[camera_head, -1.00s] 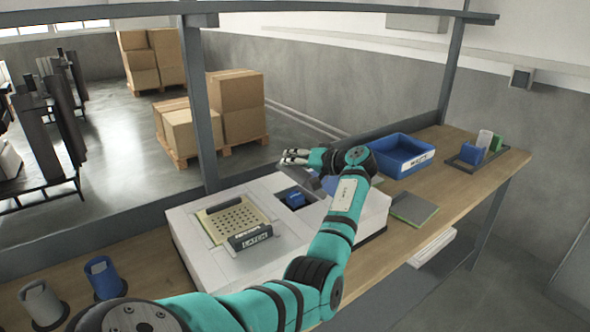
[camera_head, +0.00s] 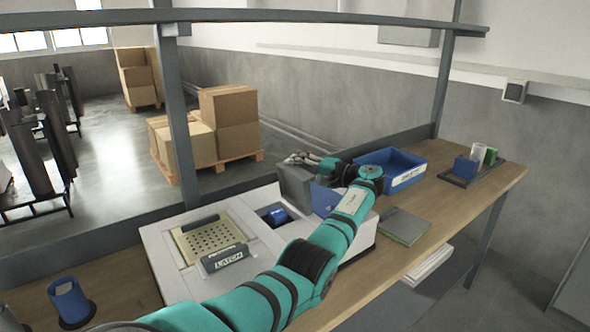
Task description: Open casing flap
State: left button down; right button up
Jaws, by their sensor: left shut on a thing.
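The white casing (camera_head: 165,262) sits on the wooden bench. A grey flap (camera_head: 294,188) stands steeply upright at the casing's back right, beside a dark square opening with a blue part (camera_head: 276,216) inside. My left gripper (camera_head: 297,159) is at the flap's top edge and shut on it; the exact contact is small and partly hidden. My left arm crosses over the casing's right side and hides part of it. A perforated beige plate (camera_head: 212,238) with a dark block labelled "LATCH" (camera_head: 225,258) lies on the casing's left. My right gripper is not in view.
A blue bin (camera_head: 408,180) stands right of my gripper. A grey-green pad (camera_head: 404,226) lies on the bench, and a small tray with several cups (camera_head: 470,170) is at the far right. A blue cylinder (camera_head: 69,300) stands front left. A frame post (camera_head: 176,125) rises behind the casing.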

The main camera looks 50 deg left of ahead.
pick_arm(q)
jog(key=shift+w, duration=0.15)
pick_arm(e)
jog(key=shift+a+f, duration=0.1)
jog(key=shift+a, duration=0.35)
pick_arm(q)
jog(key=c, duration=1.3)
grip_release()
jog(key=v, duration=1.2)
jog(key=shift+f, duration=0.1)
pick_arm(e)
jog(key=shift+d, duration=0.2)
